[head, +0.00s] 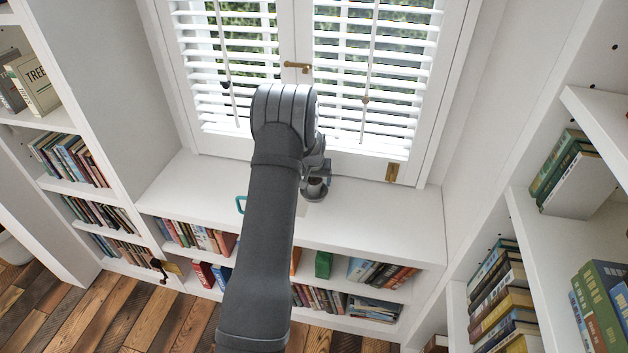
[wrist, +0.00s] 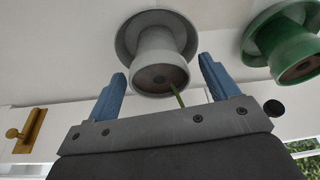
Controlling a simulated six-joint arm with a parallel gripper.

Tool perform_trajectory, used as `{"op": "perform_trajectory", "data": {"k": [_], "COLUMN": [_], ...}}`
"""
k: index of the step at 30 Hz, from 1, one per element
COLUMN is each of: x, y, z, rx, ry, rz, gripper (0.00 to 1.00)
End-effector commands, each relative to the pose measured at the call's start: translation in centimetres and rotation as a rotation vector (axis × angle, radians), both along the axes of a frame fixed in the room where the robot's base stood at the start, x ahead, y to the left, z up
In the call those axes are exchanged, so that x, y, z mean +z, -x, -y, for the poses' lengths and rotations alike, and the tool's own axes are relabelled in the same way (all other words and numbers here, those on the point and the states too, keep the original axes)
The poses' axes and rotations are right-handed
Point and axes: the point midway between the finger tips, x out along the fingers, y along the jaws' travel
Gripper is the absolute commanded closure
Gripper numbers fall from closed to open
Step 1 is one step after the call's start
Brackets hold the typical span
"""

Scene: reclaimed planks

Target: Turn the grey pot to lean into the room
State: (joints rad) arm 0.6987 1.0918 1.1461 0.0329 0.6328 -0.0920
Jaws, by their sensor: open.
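The grey pot (wrist: 157,66) stands in a grey saucer (wrist: 127,40) on the white sill. Its dark soil shows, and a thin green stem (wrist: 177,94) leans from it toward the window side. In the head view the grey pot (head: 315,187) is partly covered by my arm and gripper. My gripper (wrist: 162,67) is open, with one blue finger on each side of the pot's rim in the wrist view. I see no clear contact between the fingers and the pot.
A green pot (wrist: 293,62) in a green saucer stands beside the grey one. A teal curved piece (head: 240,204) shows left of my arm. The shuttered window (head: 374,70) is behind, with a brass fitting (head: 392,172). The sill (head: 385,215) is clear at right.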

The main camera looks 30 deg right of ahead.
Motion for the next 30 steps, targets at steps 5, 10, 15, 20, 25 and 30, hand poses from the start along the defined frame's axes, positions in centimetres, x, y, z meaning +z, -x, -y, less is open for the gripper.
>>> {"op": "perform_trajectory", "data": {"k": [5, 10, 15, 20, 25, 30], "x": [0.2, 2.1, 5.4, 8.7, 12.2, 15.0], "y": [0.1, 0.4, 1.1, 1.9, 2.7, 3.3], "z": [-0.1, -0.3, -0.8, -1.4, -1.9, -2.4], "rx": [0.0, 0.0, 0.0, 0.0, 0.0, 0.0], "ry": [-0.001, 0.001, 0.002, 0.002, 0.002, 0.001], "rz": [-0.001, 0.002, 0.002, 0.002, 0.003, 0.002], "gripper": [0.2, 0.2, 0.2, 0.2, 0.2, 0.2]}}
